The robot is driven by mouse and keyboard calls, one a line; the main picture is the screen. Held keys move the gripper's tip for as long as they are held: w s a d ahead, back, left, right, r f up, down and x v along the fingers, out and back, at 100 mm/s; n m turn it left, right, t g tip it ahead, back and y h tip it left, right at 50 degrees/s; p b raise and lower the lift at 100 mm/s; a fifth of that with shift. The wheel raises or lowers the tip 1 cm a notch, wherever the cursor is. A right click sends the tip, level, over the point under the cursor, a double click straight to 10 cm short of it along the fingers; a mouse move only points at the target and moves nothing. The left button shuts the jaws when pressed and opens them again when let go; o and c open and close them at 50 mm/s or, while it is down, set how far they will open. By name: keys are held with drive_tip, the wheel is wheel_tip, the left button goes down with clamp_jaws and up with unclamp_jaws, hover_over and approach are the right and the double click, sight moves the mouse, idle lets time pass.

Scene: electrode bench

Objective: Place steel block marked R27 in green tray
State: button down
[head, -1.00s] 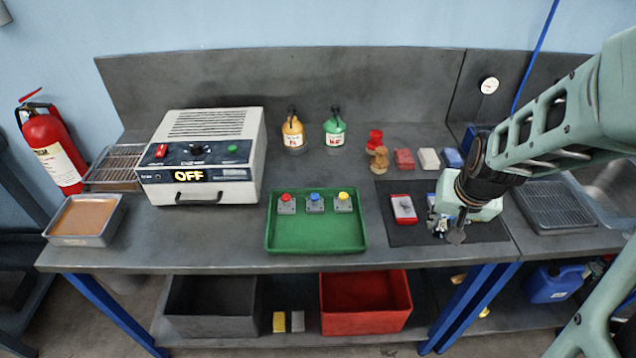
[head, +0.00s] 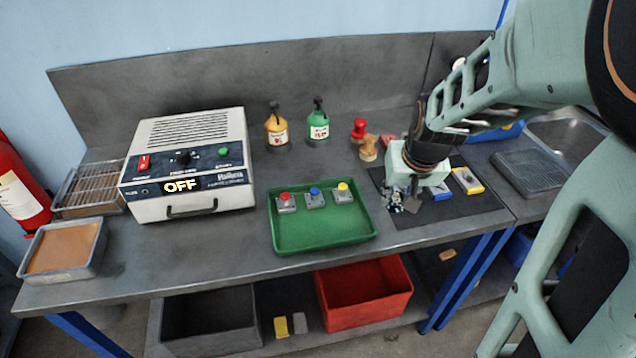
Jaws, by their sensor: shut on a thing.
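My gripper (head: 404,200) is low over the left part of the dark mat (head: 480,205), shut on a small block that its fingers mostly hide. I cannot read any R27 mark. A grey block on a blue base (head: 441,193) and one on a yellow base (head: 467,181) lie on the mat to the right of my gripper. The green tray (head: 320,232) is to the left of my gripper. Three grey pieces with red (head: 286,203), blue (head: 315,198) and yellow (head: 342,193) knobs stand along its back; its front is bare.
A white device reading OFF (head: 187,165) stands left of the tray. Orange (head: 277,132) and green (head: 318,127) bottles and a red-topped stamp (head: 360,129) stand behind. A red bin (head: 362,293) is below the bench. Free bench shows around the tray.

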drive_tip(key=shift+w+a+f+n+b, duration=0.3)
drive_tip(key=shift+w+f+b, duration=0.3)
drive_tip(key=shift+b, duration=0.35)
drive_tip(key=w+b, duration=0.1)
drive_tip(key=b, duration=0.2)
drive_tip(key=shift+a+n+b, duration=0.3)
drive_tip(key=shift+n, duration=0.1)
drive_tip(key=b, duration=0.1)
drive_tip(key=r+n+y+b, duration=0.1)
drive_tip(key=shift+w+a+b, duration=0.15)
drive_tip(key=shift+w+b, duration=0.1)
drive_tip(key=shift+b, duration=0.05)
drive_tip(key=a+f, duration=0.2)
drive_tip(key=a, duration=0.2)
drive_tip(key=a+f, duration=0.3)
drive_tip(key=a, duration=0.1)
drive_tip(key=a+f+p, duration=0.1)
drive_tip(key=a+f, duration=0.2)
drive_tip(key=a, duration=0.1)
drive_tip(key=shift+a, duration=0.35)
drive_tip(key=shift+a+f, duration=0.4)
drive_tip(key=shift+w+a+f, duration=0.1)
drive_tip(key=shift+a+f, duration=0.05)
drive_tip(key=shift+f, duration=0.8)
drive_tip(key=shift+a+f, duration=0.15)
drive_tip(key=shift+f, duration=0.8)
